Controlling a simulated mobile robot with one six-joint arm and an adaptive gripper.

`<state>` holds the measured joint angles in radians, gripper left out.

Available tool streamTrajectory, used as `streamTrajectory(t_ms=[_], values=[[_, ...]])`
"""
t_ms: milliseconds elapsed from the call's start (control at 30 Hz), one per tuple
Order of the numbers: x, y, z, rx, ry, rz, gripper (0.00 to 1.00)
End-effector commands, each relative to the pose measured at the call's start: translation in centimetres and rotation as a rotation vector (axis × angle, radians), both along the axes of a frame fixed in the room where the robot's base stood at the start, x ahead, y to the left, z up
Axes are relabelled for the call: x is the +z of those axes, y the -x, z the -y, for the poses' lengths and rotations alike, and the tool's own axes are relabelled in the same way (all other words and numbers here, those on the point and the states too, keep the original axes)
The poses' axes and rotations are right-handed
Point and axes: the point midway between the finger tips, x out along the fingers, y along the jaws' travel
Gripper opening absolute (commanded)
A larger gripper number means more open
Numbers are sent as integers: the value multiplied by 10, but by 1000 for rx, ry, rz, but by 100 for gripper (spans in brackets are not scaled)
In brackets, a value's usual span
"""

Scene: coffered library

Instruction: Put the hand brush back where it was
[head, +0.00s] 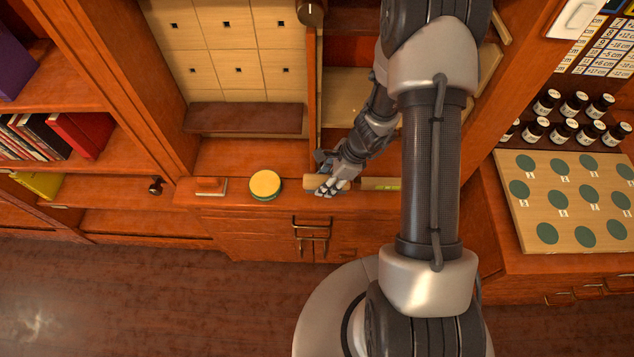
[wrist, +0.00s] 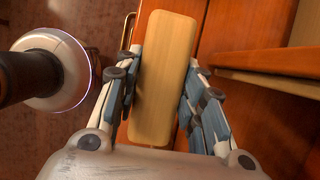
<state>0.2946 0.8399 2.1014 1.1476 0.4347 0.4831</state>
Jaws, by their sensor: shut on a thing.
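The hand brush shows as a pale wooden block (wrist: 162,75) lying lengthwise between my fingers in the wrist view. My gripper (wrist: 160,85) is shut on it, one finger along each long side. In the head view my gripper (head: 330,184) is at the front of the wooden counter (head: 225,160), and a short pale end of the brush (head: 313,181) shows at its left. No bristles show. I cannot tell whether the brush touches the counter or is just above it.
A round tin with a yellow lid (head: 265,184) stands left of my gripper, with a small reddish-brown block (head: 211,187) farther left. A pale bar with a green patch (head: 381,184) lies close on the right. Small dark bottles (head: 563,130) stand at far right.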

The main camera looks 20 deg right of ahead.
Motion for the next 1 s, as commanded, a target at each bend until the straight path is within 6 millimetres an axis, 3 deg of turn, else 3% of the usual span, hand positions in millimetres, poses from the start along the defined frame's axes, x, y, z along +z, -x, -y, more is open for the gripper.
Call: streamTrajectory(t_ms=[333, 533, 933, 967, 1000], values=[[0, -22, -24, 3, 0, 0, 17], [-35, -21, -23, -1, -1, -2, 17], [-39, -21, -22, 0, 0, -1, 17], [-40, -21, -22, 0, 0, -1, 37], [-39, -21, -22, 0, 0, -1, 40]])
